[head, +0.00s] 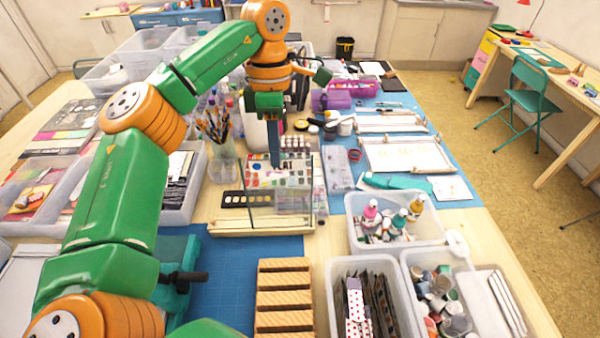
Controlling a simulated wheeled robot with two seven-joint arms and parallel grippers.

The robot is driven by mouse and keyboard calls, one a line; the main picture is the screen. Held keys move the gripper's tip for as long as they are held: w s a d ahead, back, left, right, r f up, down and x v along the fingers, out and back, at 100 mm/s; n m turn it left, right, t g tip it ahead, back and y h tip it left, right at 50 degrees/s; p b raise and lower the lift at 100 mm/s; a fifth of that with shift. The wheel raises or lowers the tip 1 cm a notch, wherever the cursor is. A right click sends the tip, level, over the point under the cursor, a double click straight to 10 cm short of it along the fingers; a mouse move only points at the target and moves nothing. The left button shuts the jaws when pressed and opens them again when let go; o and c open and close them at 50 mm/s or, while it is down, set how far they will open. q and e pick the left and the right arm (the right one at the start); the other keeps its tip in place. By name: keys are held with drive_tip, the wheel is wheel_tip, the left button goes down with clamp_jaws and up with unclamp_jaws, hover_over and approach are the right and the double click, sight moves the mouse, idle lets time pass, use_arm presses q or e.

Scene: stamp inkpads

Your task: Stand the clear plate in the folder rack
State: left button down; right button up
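The clear plate (282,200) stands upright in the middle of the table, seen through to the coloured swatches behind it. Its lower edge is at a pale wooden base (262,226). My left gripper (275,158) points down, with its blue fingertips at the plate's upper edge. The fingers overlap in this view, so I cannot tell whether they grip the plate. The folder rack appears to be the slatted wooden piece (285,297) at the near edge, in front of the plate. Its slots look empty. My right gripper is not in view.
Clear bins with bottles (397,244), dark strips (344,262) and jars (408,262) stand right of the rack. A glass of brushes (224,168) is left of the plate. The blue mat (225,300) has bare room left of the rack, beside a teal device with a black handle (186,277).

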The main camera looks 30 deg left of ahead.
use_arm(q)
drive_tip(key=shift+s+r, duration=0.1)
drive_tip(key=shift+s, duration=0.05)
drive_tip(key=shift+s, duration=0.1)
drive_tip(key=shift+r, duration=0.15)
wheel_tip(320, 180, down, 23)
drive_tip(key=s+d+b, duration=0.1)
drive_tip(key=s+b, duration=0.1)
drive_tip(key=b, duration=1.7)
drive_tip(key=shift+s+d, duration=0.3)
drive_tip(key=c, duration=1)
unclamp_jaws()
